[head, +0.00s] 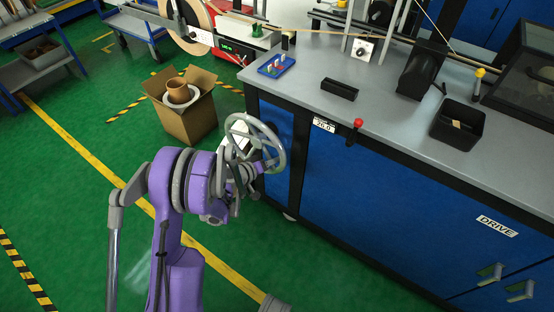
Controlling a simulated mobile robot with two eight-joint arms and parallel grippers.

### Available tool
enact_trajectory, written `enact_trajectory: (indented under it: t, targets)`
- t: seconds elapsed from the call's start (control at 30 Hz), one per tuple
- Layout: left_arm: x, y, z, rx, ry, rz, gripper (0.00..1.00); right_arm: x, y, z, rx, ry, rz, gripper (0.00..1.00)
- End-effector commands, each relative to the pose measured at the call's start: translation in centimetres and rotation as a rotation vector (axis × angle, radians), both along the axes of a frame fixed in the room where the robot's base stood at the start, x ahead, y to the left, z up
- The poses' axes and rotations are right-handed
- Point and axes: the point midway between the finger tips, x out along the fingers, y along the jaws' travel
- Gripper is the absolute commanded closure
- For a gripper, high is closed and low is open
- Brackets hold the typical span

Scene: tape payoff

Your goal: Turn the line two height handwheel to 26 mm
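The grey spoked handwheel (255,143) stands at the left end of the blue cabinet, its face tilted towards me. A small white plate (324,125) with figures is on the bench's front edge; the figures look like 26.0 but are too small to be sure. My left gripper (251,178) is there, close to the rim. Its fingers are too small and overlapped to show whether they grip it. My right gripper is not in view.
A red-knobbed lever (355,130) sticks out at the bench front. On the grey bench top (385,118) are a black bin (458,124) and a blue tray (277,64). A cardboard box (187,118) stands on the green floor behind the wheel.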

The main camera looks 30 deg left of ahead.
Motion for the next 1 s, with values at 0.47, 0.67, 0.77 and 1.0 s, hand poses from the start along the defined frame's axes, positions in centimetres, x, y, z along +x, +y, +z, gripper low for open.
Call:
enact_trajectory:
  t: [0.47,0.67,0.77,1.0]
  targets:
    - [-7.8,2.3,3.4,0.001,-0.001,0.002,0.50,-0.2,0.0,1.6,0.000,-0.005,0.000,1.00]
    - [-8.8,2.4,3.7,0.001,0.000,-0.001,0.50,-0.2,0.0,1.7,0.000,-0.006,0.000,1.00]
    - [-8.8,2.4,3.7,0.001,0.000,-0.001,0.50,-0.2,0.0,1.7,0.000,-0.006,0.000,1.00]
    - [-8.8,2.4,3.7,0.001,0.000,-0.001,0.50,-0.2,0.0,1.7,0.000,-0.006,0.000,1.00]
